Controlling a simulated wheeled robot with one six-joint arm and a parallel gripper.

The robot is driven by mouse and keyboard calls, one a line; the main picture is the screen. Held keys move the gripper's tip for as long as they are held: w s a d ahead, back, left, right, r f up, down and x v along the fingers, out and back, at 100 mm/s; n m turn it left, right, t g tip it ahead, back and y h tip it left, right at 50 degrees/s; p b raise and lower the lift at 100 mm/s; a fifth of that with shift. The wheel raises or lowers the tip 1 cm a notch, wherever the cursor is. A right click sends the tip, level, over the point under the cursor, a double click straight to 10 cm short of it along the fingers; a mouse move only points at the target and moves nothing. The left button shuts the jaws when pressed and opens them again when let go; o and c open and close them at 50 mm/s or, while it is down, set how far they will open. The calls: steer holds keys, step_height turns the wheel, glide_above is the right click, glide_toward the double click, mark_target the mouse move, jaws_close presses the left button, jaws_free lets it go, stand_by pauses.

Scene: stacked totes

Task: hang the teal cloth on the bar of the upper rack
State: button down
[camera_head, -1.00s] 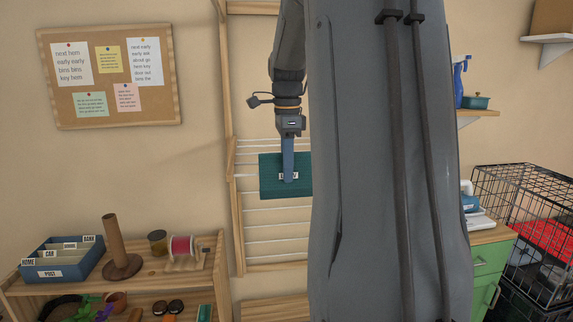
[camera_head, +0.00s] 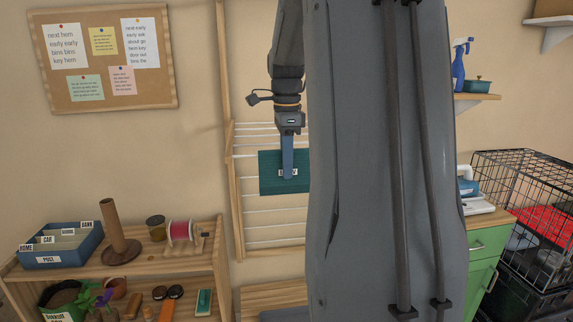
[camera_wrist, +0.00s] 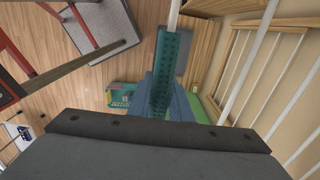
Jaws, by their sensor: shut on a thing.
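The teal cloth (camera_head: 267,180) hangs as a folded panel with a small white label, in front of the wooden rack (camera_head: 229,190) with white bars. My gripper (camera_head: 288,172) points down and is shut on the cloth, its blue finger over the cloth's face. In the wrist view the cloth (camera_wrist: 168,70) runs as a narrow strip between the blue fingers. A white bar (camera_wrist: 174,14) shows in line with its far end; whether the cloth rests on it I cannot tell. My arm hides the rack's right part in the head view.
A wooden shelf (camera_head: 150,268) with a blue sorter box (camera_head: 62,258), a brown post (camera_head: 113,222) and a red spool (camera_head: 181,230) stands at the lower left. A green cabinet (camera_head: 490,245) and a wire crate (camera_head: 545,180) stand at the right.

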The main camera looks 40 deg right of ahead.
steer(key=c, duration=1.5)
jaws_free()
steer(key=shift+c, duration=0.2)
steer(key=shift+r, duration=0.1)
step_height(320, 180, up, 7)
steer(key=shift+r+b, duration=0.15)
steer(key=shift+b, duration=0.95)
steer(key=shift+a+r, duration=0.2)
steer(key=shift+r, duration=0.15)
steer(key=s+a+n+h+b, duration=0.1)
steer(key=s+a+n+h, duration=0.1)
steer(key=a+n, duration=0.55)
steer(key=s+a+f+n, duration=0.2)
steer(key=a+f+n, duration=0.3)
steer(key=f, duration=0.5)
steer(key=s+a+f+n+t+y, duration=0.1)
steer(key=s+a+f+n, duration=0.2)
steer(key=a+f+n, duration=0.3)
steer(key=s+a+f+n+y+b, duration=0.1)
steer(key=a+f+n, duration=0.5)
steer(key=f, duration=0.8)
steer(key=s+a, duration=0.1)
steer(key=a, duration=0.2)
steer(key=shift+s+a+f, duration=0.15)
steer(key=shift+s+a, duration=0.05)
